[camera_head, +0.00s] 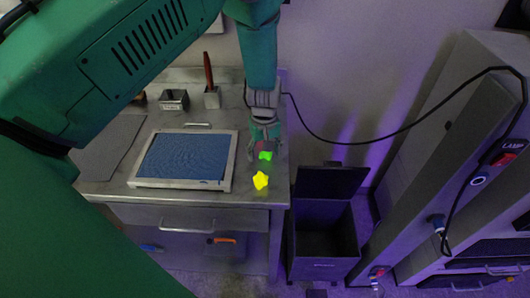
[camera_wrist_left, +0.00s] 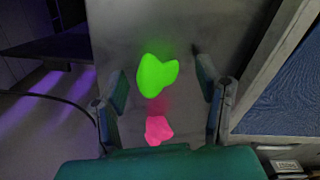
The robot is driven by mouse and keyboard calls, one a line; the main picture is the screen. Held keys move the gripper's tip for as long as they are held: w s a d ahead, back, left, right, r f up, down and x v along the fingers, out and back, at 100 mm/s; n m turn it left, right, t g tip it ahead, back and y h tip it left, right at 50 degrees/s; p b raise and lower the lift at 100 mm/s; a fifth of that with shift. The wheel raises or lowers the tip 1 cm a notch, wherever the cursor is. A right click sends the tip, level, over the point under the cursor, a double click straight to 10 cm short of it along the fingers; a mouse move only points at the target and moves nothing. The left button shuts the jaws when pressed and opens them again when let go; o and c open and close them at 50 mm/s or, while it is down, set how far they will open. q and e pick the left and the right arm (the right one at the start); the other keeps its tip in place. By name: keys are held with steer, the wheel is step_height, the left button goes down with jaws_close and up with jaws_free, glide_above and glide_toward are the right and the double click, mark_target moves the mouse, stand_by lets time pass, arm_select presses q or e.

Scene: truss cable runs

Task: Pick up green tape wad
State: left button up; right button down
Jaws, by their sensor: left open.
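The green tape wad (camera_head: 265,155) lies on the right part of the grey bench top. In the left wrist view the green wad (camera_wrist_left: 157,75) shows whole, lying ahead of the fingers and between their lines. My left gripper (camera_head: 265,143) points down just above and behind the wad, with its fingers apart. In the left wrist view the left gripper (camera_wrist_left: 162,95) is open and empty. I cannot tell whether a finger touches the wad. My right gripper is not in view.
A yellow wad (camera_head: 260,180) lies nearer the front edge. A pink wad (camera_wrist_left: 158,130) lies behind the green one, hidden in the head view. A framed blue tray (camera_head: 232,163) is close on the left. An open dark bin (camera_head: 325,235) stands right of the bench.

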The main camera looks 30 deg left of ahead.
arm_select(q)
steer(key=shift+f, duration=0.5)
steer(key=shift+w+d+f, duration=0.1)
steer(key=shift+w+d, duration=0.05)
steer(key=shift+d, duration=0.15)
steer(key=c, duration=1)
